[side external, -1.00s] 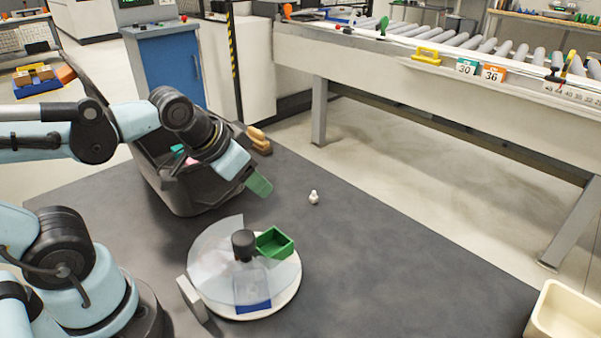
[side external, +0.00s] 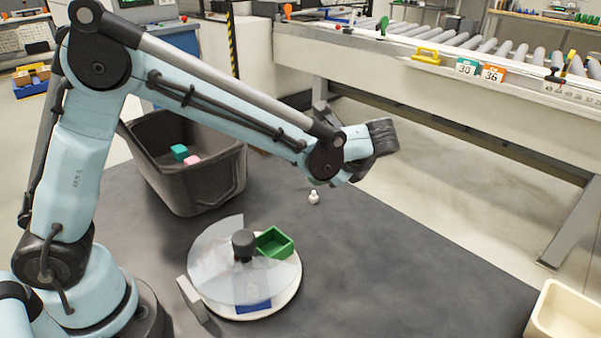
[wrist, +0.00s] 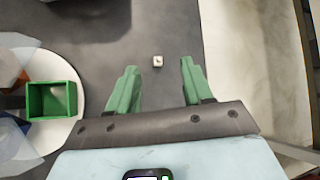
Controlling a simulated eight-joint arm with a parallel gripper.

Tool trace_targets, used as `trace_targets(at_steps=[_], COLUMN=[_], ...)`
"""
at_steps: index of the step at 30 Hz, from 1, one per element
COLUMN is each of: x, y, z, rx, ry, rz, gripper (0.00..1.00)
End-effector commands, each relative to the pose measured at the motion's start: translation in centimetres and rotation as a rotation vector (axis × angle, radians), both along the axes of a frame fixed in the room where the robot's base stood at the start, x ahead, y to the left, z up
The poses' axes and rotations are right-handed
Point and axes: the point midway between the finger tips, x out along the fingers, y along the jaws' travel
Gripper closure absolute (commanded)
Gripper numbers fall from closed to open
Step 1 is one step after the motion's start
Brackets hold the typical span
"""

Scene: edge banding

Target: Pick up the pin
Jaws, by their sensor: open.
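The pin is a small white piece (side external: 313,197) standing on the dark mat in the side external view. In the wrist view the pin (wrist: 158,61) shows from above as a small pale square. My gripper (wrist: 158,68) has two green fingers, spread wide and empty. In the wrist view the pin appears between the fingertips, near their tip line, with a gap on both sides. The fingers look to be above the pin, not touching it.
A round turntable (side external: 285,300) with a clear cover, dark knob and green box (side external: 274,242) stands left of the pin. A black bin (side external: 205,195) holds teal and pink blocks. A cream tray (side external: 540,325) sits at lower right. The mat around the pin is clear.

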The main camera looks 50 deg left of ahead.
Motion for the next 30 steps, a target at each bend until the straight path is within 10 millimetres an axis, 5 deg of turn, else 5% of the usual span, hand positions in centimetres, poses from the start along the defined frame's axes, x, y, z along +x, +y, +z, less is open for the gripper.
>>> trace_targets(at_steps=[9,17,30], x=[1.6,1.0,1.9], y=[-4.6,-6.4,-1.2], z=[-4.6,-6.8,-9.1], rx=[0.327,0.455,0.464], ry=[0.228,0.326,0.336], rz=[-0.137,-0.165,-0.163], gripper=[0.49,0.49,0.49])
